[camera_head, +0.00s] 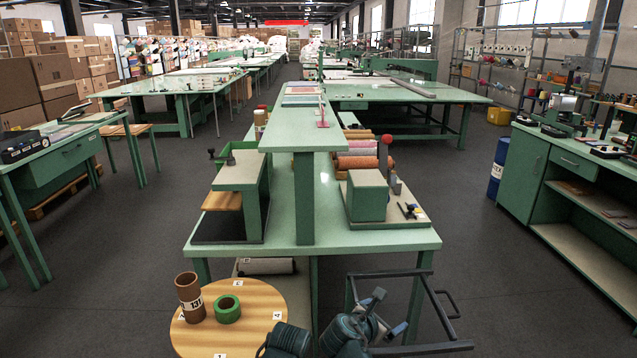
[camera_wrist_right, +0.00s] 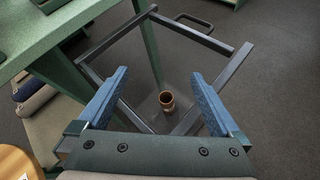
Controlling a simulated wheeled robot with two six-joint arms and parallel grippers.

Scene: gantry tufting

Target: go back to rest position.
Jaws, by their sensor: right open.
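My right gripper (camera_head: 388,312) is at the bottom centre of the head view, over a dark metal frame (camera_head: 440,308). In the right wrist view its two blue fingers (camera_wrist_right: 160,75) are wide apart with nothing between them. Below them, low inside the frame (camera_wrist_right: 103,43), is a brown tube (camera_wrist_right: 167,101), apart from the fingers. A dark green part of mine shows at the bottom edge of the head view, left of the right arm. No left gripper fingers show.
A round wooden table (camera_head: 258,300) holds a brown tube marked 131 (camera_head: 188,298) and a green tape roll (camera_head: 227,309). A green workbench (camera_head: 345,240) stands just ahead. Green benches flank both sides. Dark floor is open at left and right.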

